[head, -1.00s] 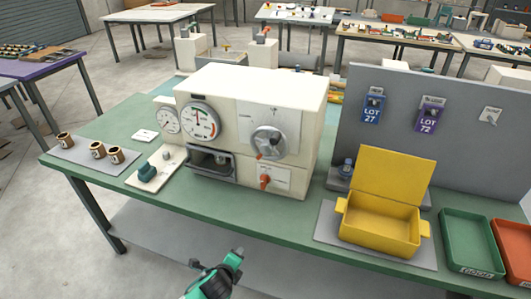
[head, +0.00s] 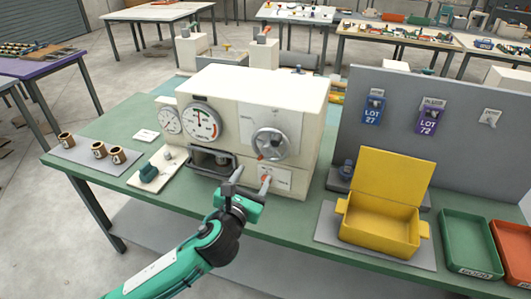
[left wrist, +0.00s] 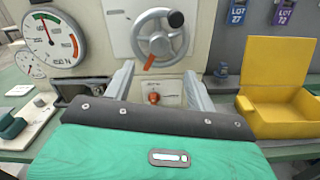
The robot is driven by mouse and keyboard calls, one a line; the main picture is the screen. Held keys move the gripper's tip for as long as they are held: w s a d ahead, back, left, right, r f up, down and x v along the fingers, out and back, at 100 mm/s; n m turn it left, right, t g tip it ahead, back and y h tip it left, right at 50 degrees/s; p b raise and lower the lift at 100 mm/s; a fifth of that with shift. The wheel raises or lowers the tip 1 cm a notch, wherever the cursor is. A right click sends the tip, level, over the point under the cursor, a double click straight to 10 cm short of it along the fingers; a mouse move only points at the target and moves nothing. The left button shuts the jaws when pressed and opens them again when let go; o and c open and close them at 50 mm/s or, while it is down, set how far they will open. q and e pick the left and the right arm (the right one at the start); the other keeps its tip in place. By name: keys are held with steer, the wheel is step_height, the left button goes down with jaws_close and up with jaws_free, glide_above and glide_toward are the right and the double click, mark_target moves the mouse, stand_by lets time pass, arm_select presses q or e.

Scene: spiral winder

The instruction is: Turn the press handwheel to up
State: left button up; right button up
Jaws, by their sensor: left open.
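The press handwheel (head: 269,145) is a grey spoked wheel on the front of the cream press (head: 255,92). It also shows in the left wrist view (left wrist: 159,43), with a dark knob at its upper right and an orange pointer at its lower left. My left gripper (head: 251,179) is open and empty in front of the press, below the wheel and apart from it. In the left wrist view its two fingers stand either side of a small red-orange lever (left wrist: 153,98) on a lower panel. Whether they touch that panel is unclear. My right gripper is not in view.
Two gauges are on the press's left; a slot with a dark bar (head: 211,162) lies below. A yellow open box (head: 380,228) stands right, beside green (head: 472,241) and orange trays. Small cups (head: 99,149) sit on a grey mat at left.

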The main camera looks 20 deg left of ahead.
mark_target(267, 153)
arm_select(q)
steer(key=w+p, duration=0.2)
steer(key=w, duration=0.8)
steer(key=shift+w+d, duration=0.2)
steer(key=c, duration=1)
